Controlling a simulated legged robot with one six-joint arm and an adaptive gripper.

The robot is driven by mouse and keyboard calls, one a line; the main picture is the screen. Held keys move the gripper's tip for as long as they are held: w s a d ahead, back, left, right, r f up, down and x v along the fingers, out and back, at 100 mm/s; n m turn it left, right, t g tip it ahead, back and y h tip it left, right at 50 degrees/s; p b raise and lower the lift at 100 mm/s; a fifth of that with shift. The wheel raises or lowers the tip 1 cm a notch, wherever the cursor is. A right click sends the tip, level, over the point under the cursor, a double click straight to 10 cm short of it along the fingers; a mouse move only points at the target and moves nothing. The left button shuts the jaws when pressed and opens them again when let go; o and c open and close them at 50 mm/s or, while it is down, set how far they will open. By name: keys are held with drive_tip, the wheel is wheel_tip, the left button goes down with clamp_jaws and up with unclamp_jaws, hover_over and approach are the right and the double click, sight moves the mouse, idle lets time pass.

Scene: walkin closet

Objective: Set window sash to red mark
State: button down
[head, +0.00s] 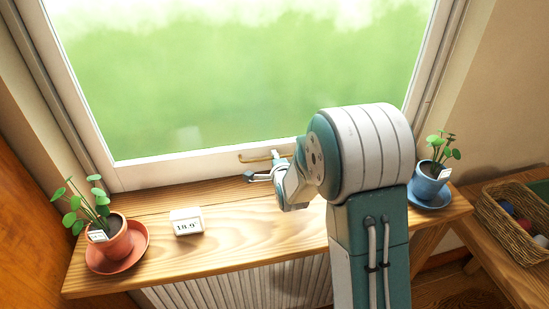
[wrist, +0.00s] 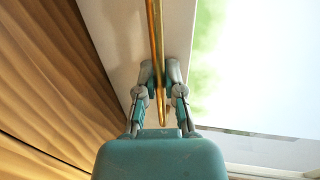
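The window sash (head: 150,175) has a white frame around a large pane, and a thin brass handle (head: 246,160) is on its bottom rail. My gripper (head: 262,167) is at this handle, with one finger above it and one below. In the wrist view, the brass bar (wrist: 155,40) runs between my two fingers (wrist: 160,75). They look spread, with a small gap beside the bar, so I see no firm grip. The white sash rail (wrist: 115,35) is close behind the fingertips. I cannot make out a red mark in either view. My arm hides part of the sash's right side.
A wooden sill (head: 255,230) runs below the window. A plant in a terracotta pot (head: 115,240) stands left, a small white display block (head: 186,221) is left of my gripper, and a blue-potted plant (head: 428,185) is right of my arm. A wicker basket (head: 510,225) sits far right.

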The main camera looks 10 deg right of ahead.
sight(270, 118)
drive_tip(key=shift+a, duration=0.1)
wheel_tip(270, 118, up, 12)
drive_tip(key=shift+r, duration=0.1)
idle(0.4)
drive_tip(key=c, duration=0.7)
unclamp_jaws()
drive_tip(key=shift+w+a, duration=0.1)
drive_tip(key=shift+c, duration=0.2)
drive_tip(key=shift+a, duration=0.1)
